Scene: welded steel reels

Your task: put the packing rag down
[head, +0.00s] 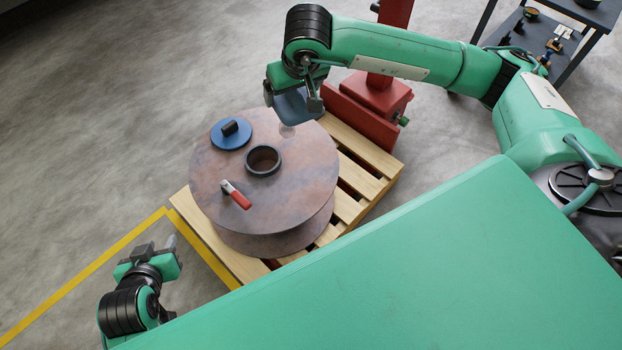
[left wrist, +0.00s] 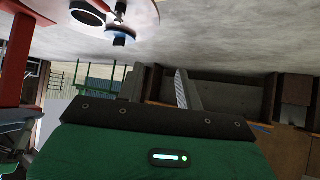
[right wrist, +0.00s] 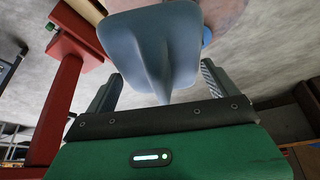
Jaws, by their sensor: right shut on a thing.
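The packing rag is a blue-grey cloth (head: 297,107) by the upper right rim of the brown steel reel (head: 215,185) in the head view. My right gripper (head: 292,92) is shut on it. In the right wrist view the rag (right wrist: 150,45) spreads out folded beyond the fingers of the right gripper (right wrist: 158,90). Whether its lower edge touches the reel I cannot tell. My left gripper (head: 155,250) is at the lower left, apart from the reel. Its fingers stand apart and empty in the left wrist view (left wrist: 160,88).
The reel lies flat on a wooden pallet (head: 365,155). A blue disc with a black knob (head: 231,133) and a red-handled tool (head: 236,195) lie on its top around the central hub (head: 263,160). A red stand (head: 380,95) is close behind. Floor on the left is clear.

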